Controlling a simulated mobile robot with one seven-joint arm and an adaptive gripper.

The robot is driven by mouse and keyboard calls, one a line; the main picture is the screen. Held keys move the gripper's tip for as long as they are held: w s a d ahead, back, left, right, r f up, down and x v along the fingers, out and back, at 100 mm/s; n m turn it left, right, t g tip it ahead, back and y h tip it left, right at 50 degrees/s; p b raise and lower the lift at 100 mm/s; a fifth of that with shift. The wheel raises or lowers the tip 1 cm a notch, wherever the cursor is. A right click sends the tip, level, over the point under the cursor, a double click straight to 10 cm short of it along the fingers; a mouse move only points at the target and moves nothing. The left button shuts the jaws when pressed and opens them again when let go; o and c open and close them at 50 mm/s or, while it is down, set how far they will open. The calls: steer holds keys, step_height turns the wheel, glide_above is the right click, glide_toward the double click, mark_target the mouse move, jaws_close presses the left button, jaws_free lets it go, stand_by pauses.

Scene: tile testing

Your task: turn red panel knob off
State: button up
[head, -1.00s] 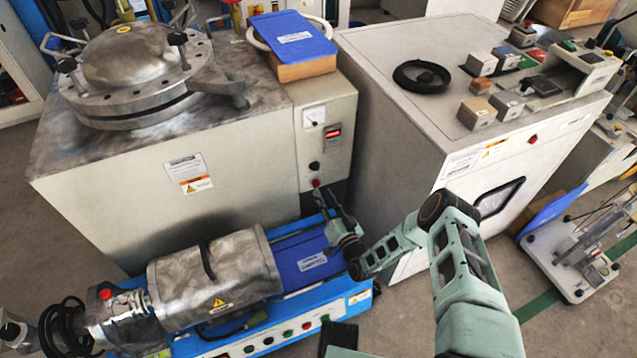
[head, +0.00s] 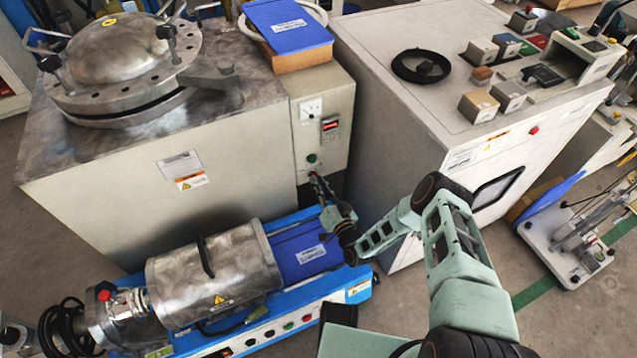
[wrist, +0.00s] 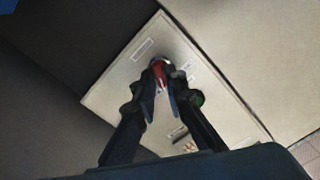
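The red panel knob (wrist: 159,73) sits on the pale control panel (wrist: 125,88) in the wrist view. Its red handle shows between my two fingertips, which are close together on either side of it. My gripper (wrist: 161,78) appears shut on the knob. In the head view, my gripper (head: 314,177) reaches up to the lower part of the panel (head: 337,90), and its tips mostly hide the red knob.
A blue bench machine with a metal drum (head: 215,275) lies below my gripper. A vessel with a bolted lid (head: 120,60) tops the left cabinet. A large pale cabinet (head: 385,130) stands close on the right. A gauge (head: 311,109) and lit display (head: 330,124) sit higher on the panel.

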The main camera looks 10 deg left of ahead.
jaws_close()
steer(key=shift+n, duration=0.4)
steer(key=n+b, duration=0.1)
steer(key=n, duration=1)
steer(key=shift+a+b, duration=0.15)
steer(key=shift+b, duration=0.15)
steer(key=shift+o, duration=2.4)
jaws_free()
step_height(320, 180, up, 10)
steer(key=shift+r, duration=0.1)
